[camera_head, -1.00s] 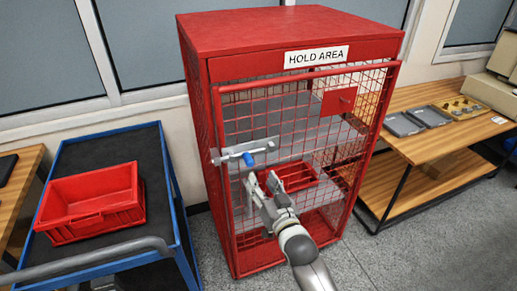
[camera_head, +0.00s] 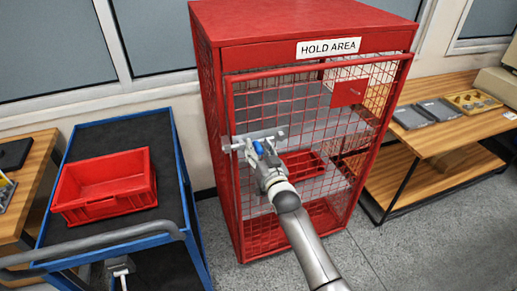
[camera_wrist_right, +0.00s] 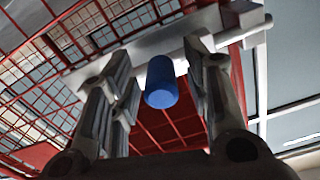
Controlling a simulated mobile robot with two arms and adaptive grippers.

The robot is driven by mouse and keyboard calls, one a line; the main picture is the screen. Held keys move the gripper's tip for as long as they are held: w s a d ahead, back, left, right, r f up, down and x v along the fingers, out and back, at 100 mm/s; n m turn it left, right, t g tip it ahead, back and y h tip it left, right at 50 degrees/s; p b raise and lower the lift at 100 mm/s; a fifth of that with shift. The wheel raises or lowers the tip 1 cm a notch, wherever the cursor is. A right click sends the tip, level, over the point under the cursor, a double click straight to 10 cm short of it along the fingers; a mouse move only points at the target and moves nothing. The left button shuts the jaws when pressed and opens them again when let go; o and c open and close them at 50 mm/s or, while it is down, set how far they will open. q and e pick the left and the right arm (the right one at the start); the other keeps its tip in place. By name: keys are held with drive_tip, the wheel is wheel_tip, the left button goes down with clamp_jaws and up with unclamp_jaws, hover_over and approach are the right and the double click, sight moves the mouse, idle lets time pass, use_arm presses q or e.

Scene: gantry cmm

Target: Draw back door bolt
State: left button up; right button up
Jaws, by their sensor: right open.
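The red mesh cage door (camera_head: 300,125) is shut, with a grey bolt (camera_head: 270,134) lying across its left edge. The bolt's blue handle (camera_head: 258,148) sticks out toward me; it also shows in the right wrist view (camera_wrist_right: 161,82). My right gripper (camera_head: 262,158) is open at the bolt, its fingers on either side of the blue handle. The right wrist view shows gaps between the handle and both fingers. A grey part (camera_head: 120,268) at the lower left seems to be my left gripper; its jaws are too unclear to read.
A red cage with a HOLD AREA sign (camera_head: 328,47) holds a red crate (camera_head: 302,164) on a shelf. A blue trolley (camera_head: 178,160) with a red bin (camera_head: 105,188) stands left. A wooden bench (camera_head: 425,140) stands right. The floor (camera_head: 400,255) at the lower right is clear.

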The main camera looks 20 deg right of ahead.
sight(272, 140)
drive_tip(key=shift+c, duration=0.4)
clamp_jaws()
drive_tip(key=shift+d, duration=0.1)
drive_tip(key=d, duration=0.5)
drive_tip(key=shift+w+d, duration=0.1)
drive_tip(key=shift+c, duration=1.9)
unclamp_jaws()
drive_tip(key=o, duration=0.5)
drive_tip(key=shift+d, duration=0.15)
drive_tip(key=shift+c, duration=0.2)
